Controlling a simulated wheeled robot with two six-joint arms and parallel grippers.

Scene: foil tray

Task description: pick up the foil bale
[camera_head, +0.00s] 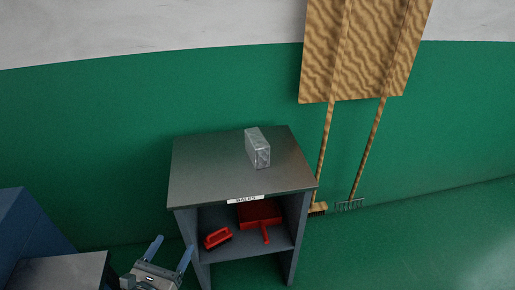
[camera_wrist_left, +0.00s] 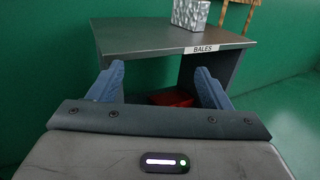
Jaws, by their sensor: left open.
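The foil bale (camera_head: 257,148) is a silvery crinkled block standing on top of the grey table (camera_head: 205,170), toward its back right. It also shows in the left wrist view (camera_wrist_left: 190,13), cut off by the top edge. My left gripper (camera_head: 171,247) is open and empty, in front of the table's left front and lower than its top. In the left wrist view its two blue fingers (camera_wrist_left: 163,86) are spread wide, with the table's front edge beyond them. The gripper is well apart from the bale. My right gripper is not in view.
A "BALES" label (camera_head: 246,199) is on the table's front edge. The shelf below holds a red brush (camera_head: 217,238) and a red dustpan (camera_head: 259,213). A broom (camera_head: 318,209) and a rake (camera_head: 350,204) lean at the right. The tabletop around the bale is clear.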

